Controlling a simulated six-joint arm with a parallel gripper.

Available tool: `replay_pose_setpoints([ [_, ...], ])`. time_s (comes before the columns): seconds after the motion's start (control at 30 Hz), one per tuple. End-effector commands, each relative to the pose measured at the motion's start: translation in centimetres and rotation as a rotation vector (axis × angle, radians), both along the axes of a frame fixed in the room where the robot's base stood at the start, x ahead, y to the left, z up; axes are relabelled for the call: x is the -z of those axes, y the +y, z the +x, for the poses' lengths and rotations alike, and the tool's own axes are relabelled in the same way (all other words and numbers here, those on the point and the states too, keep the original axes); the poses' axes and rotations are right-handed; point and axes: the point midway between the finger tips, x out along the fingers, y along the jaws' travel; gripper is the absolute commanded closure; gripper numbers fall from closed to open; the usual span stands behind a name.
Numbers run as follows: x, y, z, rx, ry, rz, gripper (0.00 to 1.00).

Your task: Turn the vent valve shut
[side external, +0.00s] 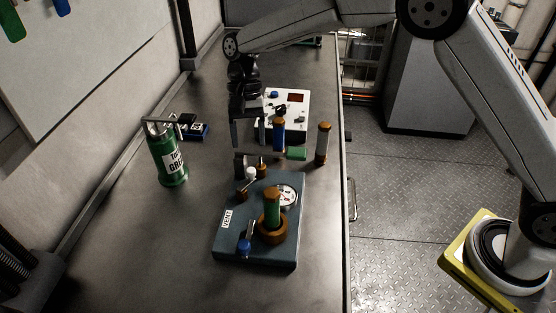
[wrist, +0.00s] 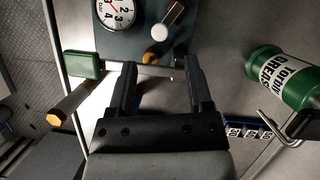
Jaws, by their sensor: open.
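A dark blue-grey plate (side external: 225,247) with a white VENT label (side external: 227,218) lies on the bench. A lever with a blue end (side external: 245,246) is at its front. A white-topped knob (side external: 250,174) stands near its back edge beside brass fittings, and it also shows in the wrist view (wrist: 168,26). I cannot tell which of these is the vent valve, or its setting. My gripper (side external: 250,146) hangs fingers down behind the plate. In the wrist view my gripper (wrist: 160,66) is open, with nothing held. A brass fitting (wrist: 155,57) shows just beyond the fingertips.
The plate carries a round gauge (side external: 288,194) and a green cylinder (side external: 272,205) in a copper ring. A green grease bottle (side external: 172,164) stands left. A green-ended piece (side external: 297,154), a copper-topped post (side external: 323,144) and a white box (side external: 295,98) are behind. The front-left bench is clear.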

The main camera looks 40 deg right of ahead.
Motion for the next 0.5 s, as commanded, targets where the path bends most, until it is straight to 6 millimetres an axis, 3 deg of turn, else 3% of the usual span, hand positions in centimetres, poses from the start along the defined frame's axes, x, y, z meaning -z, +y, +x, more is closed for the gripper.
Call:
replay_pose_setpoints([
  [0.5, 5.4, 1.1, -1.9, -0.002, 0.001, -0.001, 0.35],
])
